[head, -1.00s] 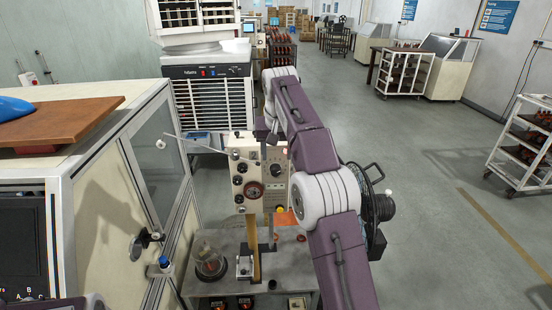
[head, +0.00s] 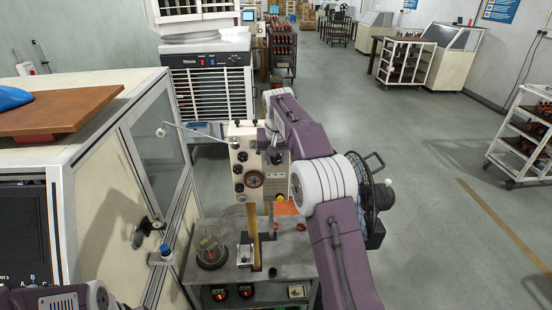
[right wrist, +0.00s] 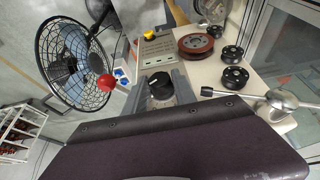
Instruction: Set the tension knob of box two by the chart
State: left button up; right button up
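In the right wrist view, a round black knob (right wrist: 160,87) with a white mark sits between the grey fingers of my right gripper (right wrist: 160,95). I cannot tell whether the fingers touch the knob. In the head view, the right gripper (head: 271,138) is small and partly hidden by my arm. My left gripper is out of view.
A caged fan (head: 374,200) stands right of my arm. A glass dome (head: 210,250) and a tan upright strip (head: 253,237) are on the bench (head: 290,262). In the right wrist view, a red ball (right wrist: 106,81) and a metal lever (right wrist: 280,103) flank the knob.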

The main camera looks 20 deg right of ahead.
grip_shut()
jog(key=shift+d+y, duration=0.15)
jog(key=shift+y, duration=0.25)
jog(key=shift+s+d+f+m+t+y+b, duration=0.1)
jog(key=shift+m+t+y+b, duration=0.15)
jog(key=shift+y, duration=0.3)
jog(key=shift+d+m+t+y+b, duration=0.15)
jog(key=shift+t+y, duration=0.2)
jog(key=shift+y, duration=0.2)
jog(key=shift+a, duration=0.15)
jog(key=o, duration=1)
grip_release()
